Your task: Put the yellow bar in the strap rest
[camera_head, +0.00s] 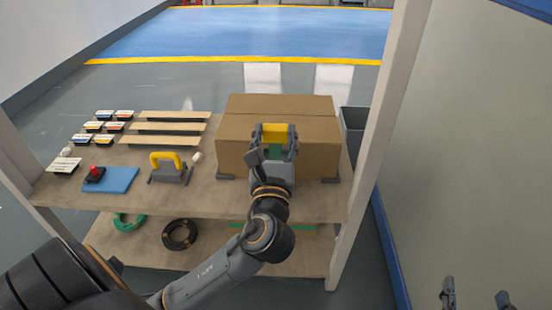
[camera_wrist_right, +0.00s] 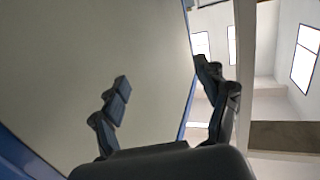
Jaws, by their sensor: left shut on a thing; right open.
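My left gripper (camera_head: 275,141) is shut on the yellow bar (camera_head: 274,129) and holds it across its fingers in front of the cardboard box. A patch of green shows below the bar between the fingers. A grey stand (camera_head: 158,175) with a yellow arched piece (camera_head: 165,155) is on the shelf top to the left; I cannot tell whether it is the strap rest. My right gripper (camera_head: 475,296) is open and empty at the lower right, beside the pale wall; its spread fingers also show in the right wrist view (camera_wrist_right: 165,82).
The cardboard box (camera_head: 275,105) fills the right of the bench top (camera_head: 210,195). Wooden strips (camera_head: 165,128), small cards (camera_head: 103,126) and a blue pad (camera_head: 120,181) with a red-topped piece lie left. Green (camera_head: 131,222) and black coils (camera_head: 180,235) lie on the lower shelf. A post (camera_head: 375,140) stands right.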

